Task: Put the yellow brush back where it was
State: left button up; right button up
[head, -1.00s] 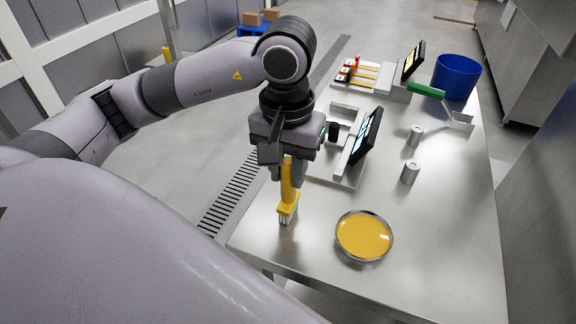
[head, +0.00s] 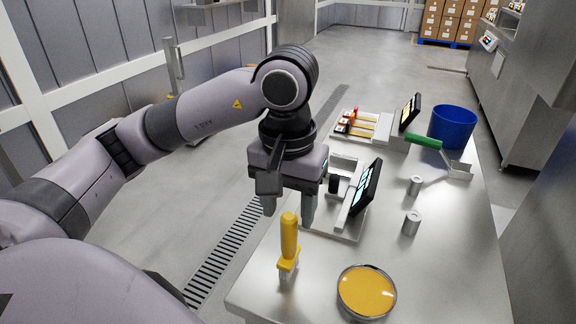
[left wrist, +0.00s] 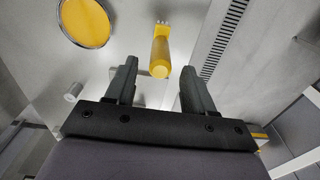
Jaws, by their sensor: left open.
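The yellow brush (head: 289,238) stands upright near the table's front-left edge, handle up and pale bristles down. It also shows in the left wrist view (left wrist: 160,52), beyond the fingertips and between their lines. My left gripper (head: 288,210) is open and empty, pointing down just above and behind the brush handle. It appears clear of the handle. My right gripper is in neither view.
A round dish of yellow contents (head: 366,292) sits right of the brush. A scale with a dark screen (head: 367,188) stands close behind the gripper. Two metal cylinders (head: 411,222), a green-handled scoop (head: 424,141) and a blue bucket (head: 453,126) lie farther back.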

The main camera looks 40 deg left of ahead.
pick_arm(q)
notch_tip(320, 180, up, 8)
jog(key=p, duration=0.1)
dwell(0.4)
jog(key=shift+s, duration=0.1)
dwell(0.4)
